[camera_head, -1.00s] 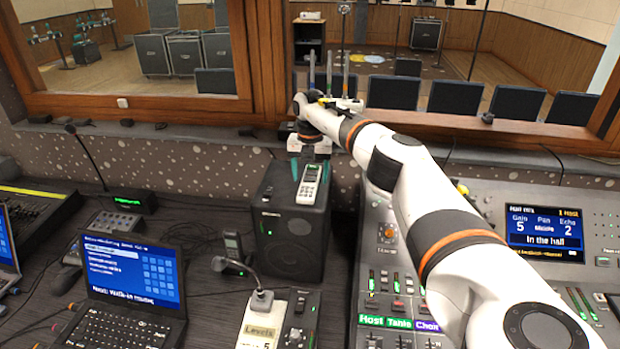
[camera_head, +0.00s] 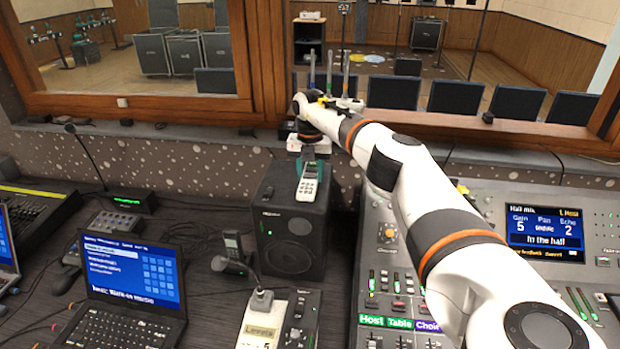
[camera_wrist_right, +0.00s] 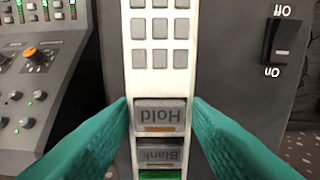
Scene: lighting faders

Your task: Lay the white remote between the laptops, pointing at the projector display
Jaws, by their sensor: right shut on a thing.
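The white remote (camera_head: 307,187) is on or just above the top of the dark speaker box (camera_head: 290,235); I cannot tell whether it is lifted. My right gripper (camera_head: 309,168) is shut on it, with teal fingers at its far end. In the right wrist view the remote (camera_wrist_right: 160,85) shows grey keys, including Hold and Blank, between the fingers (camera_wrist_right: 160,105). One open laptop (camera_head: 130,285) is at lower left; another laptop (camera_head: 8,245) is cut by the left edge. I cannot identify a projector display with certainty. My left gripper is not in view.
A cordless phone (camera_head: 233,250) and a base with a gooseneck microphone (camera_head: 262,325) stand between the laptop and speaker. A mixing console (camera_head: 400,270) lies under my right arm. A small grey box (camera_head: 115,222) and a green-lit unit (camera_head: 128,201) sit behind the laptop.

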